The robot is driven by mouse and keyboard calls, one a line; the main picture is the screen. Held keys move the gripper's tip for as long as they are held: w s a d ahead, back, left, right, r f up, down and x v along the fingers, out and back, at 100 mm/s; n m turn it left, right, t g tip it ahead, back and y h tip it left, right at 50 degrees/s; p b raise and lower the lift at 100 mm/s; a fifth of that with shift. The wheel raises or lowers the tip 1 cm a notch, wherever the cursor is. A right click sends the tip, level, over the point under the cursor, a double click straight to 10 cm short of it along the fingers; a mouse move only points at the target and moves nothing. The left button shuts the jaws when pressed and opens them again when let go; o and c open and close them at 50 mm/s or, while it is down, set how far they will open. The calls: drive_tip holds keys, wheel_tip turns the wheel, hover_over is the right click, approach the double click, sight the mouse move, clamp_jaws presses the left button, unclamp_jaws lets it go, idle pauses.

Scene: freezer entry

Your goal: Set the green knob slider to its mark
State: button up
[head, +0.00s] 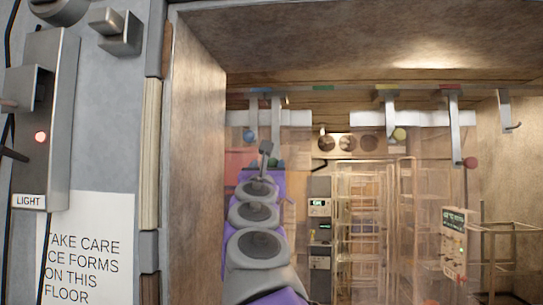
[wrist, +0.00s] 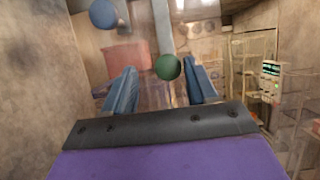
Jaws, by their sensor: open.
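The green knob (wrist: 168,67) shows in the wrist view as a round ball on a hanging grey bar. My gripper (wrist: 162,84) is open, with one blue finger on each side of the green knob and a gap at both sides. I cannot tell how deep the knob sits between the fingers. In the head view my arm reaches up to the hanging bars and mostly hides the green knob. A green mark (head: 322,88) is on the overhead rail, to the right of the green knob's bar (head: 276,115).
The blue knob (wrist: 103,13) hangs close by on the left and also shows in the head view (head: 249,135). The yellow knob (head: 398,134) and red knob (head: 470,162) hang farther right. Wire racks (head: 360,210) stand behind clear strips. A wall (head: 195,150) is at left.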

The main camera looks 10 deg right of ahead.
sight(274, 161)
drive_tip(key=w+d, duration=0.1)
drive_tip(key=w+r+p, duration=0.1)
drive_tip(key=w+d+p, duration=0.1)
drive_tip(key=w, duration=0.1)
drive_tip(key=shift+d+r, duration=0.35)
drive_tip(key=shift+r, duration=0.05)
drive_tip(key=shift+w+d+p, duration=0.15)
drive_tip(key=shift+d+p, duration=0.15)
drive_tip(key=shift+a, duration=0.9)
drive_tip(key=shift+c, duration=1.3)
drive_tip(key=shift+d+r, duration=0.1)
drive_tip(key=shift+d, duration=0.45)
drive_tip(key=c, duration=0.4)
drive_tip(key=shift+a, duration=0.15)
clamp_jaws()
